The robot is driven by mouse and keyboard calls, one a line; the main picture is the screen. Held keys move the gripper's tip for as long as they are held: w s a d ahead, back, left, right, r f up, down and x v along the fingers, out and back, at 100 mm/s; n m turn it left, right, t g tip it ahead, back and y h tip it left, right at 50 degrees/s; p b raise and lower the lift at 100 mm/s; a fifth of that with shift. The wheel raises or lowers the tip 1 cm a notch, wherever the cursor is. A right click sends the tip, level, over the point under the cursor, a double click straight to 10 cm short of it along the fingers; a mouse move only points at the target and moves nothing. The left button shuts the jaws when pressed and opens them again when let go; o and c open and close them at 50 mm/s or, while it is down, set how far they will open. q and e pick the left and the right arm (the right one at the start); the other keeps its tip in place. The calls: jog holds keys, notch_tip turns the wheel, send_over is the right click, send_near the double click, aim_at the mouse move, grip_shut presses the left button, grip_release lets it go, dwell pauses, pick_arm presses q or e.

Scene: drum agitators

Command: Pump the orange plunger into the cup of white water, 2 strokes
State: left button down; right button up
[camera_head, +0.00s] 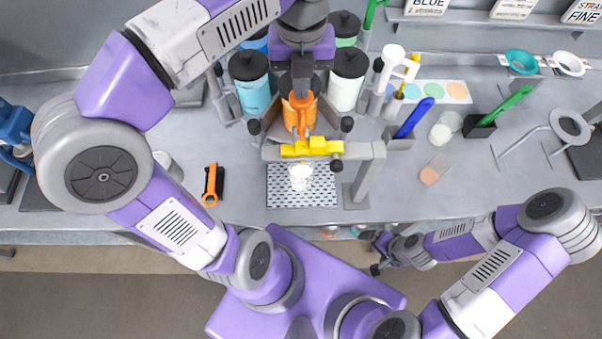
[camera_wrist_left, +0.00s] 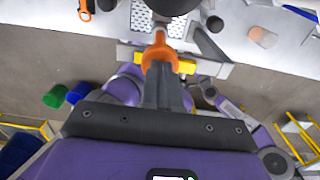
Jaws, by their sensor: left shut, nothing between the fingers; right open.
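The orange plunger (camera_head: 300,115) stands upright at a grey stand with a yellow block (camera_head: 312,147). Below it a small white cup (camera_head: 301,178) sits on a perforated grey tray (camera_head: 326,197); its contents are hard to tell. My left gripper (camera_head: 302,88) is shut, its fingertips right at the orange plunger's top. In the left wrist view the closed fingers (camera_wrist_left: 165,88) overlap the orange plunger (camera_wrist_left: 158,50); I cannot tell if they touch it. My right gripper (camera_head: 375,254) is open and empty, low at the table's front edge, far from the stand.
Dark-lidded blue (camera_head: 250,83) and white (camera_head: 347,79) containers stand behind the stand. A black-and-orange tool (camera_head: 212,185) lies left of the tray. A blue handle (camera_head: 414,118) and a green handle (camera_head: 508,105) stand at right. The table right of the stand's post has free room.

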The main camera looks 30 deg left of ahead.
pick_arm(q)
jog(key=shift+f+b, duration=1.15)
jog(key=shift+f, duration=0.5)
jog(key=shift+r, duration=0.1)
notch_tip(320, 180, up, 5)
jog(key=p, duration=0.4)
jog(key=shift+f+p, duration=0.2)
jog(key=shift+p, duration=0.1)
jog(key=shift+f, duration=0.25)
